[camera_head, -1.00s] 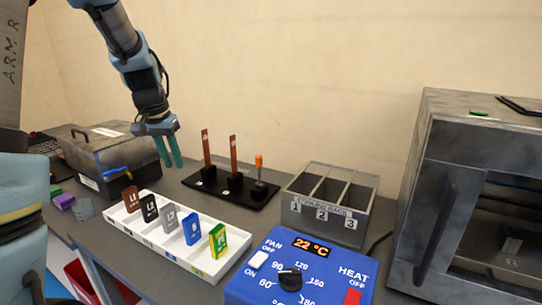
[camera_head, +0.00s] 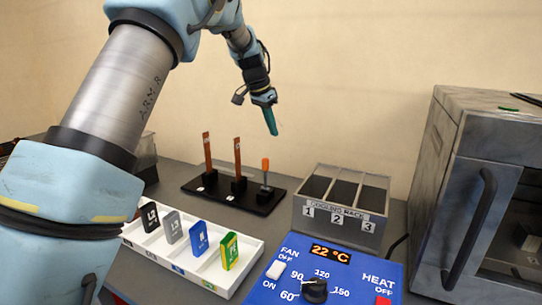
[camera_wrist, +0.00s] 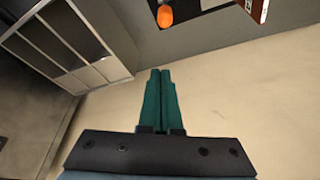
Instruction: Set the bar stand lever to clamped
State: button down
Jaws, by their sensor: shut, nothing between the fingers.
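The bar stand (camera_head: 233,194) is a black base on the table with two upright copper bars (camera_head: 238,160) in holders. Its lever (camera_head: 265,172) has an orange knob and stands about upright at the right end of the base. My gripper (camera_head: 273,130) is shut and empty, in the air above the lever and a little to its right. In the wrist view the shut teal fingers (camera_wrist: 161,75) point toward the orange knob (camera_wrist: 165,17), apart from it. The lever's foot is too small to read.
The cooling rack (camera_head: 343,203) with three slots stands right of the bar stand. A white tray (camera_head: 245,271) of labelled blocks and the blue heater panel (camera_head: 330,278) are in front. A grey oven (camera_head: 475,190) stands at the right.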

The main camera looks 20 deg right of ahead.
notch_tip(320, 180, down, 10)
jog(key=p, duration=0.6)
jog(key=shift+a+r, duration=0.25)
jog(key=shift+a, duration=0.1)
jog(key=shift+s+a+f+b, duration=0.1)
jog(key=shift+a+f+b, duration=0.1)
jog(key=shift+b, duration=0.8)
jog(key=b, duration=0.4)
jog(key=shift+s+a+f+t+h, duration=0.2)
jog(key=shift+s+a+t+h, duration=0.1)
jog(key=shift+t+h, duration=0.1)
jog(key=s+a+f+m+t+h+b, duration=0.1)
jog(key=s+a+f+t+h+b, duration=0.3)
jog(key=b, duration=5.1)
jog(key=s+a+t+h, duration=0.1)
jog(key=s+a+h, duration=0.1)
jog(key=a+h, duration=0.1)
jog(key=shift+a+t+h+b, duration=0.25)
jog(key=shift+t+h+b, duration=0.15)
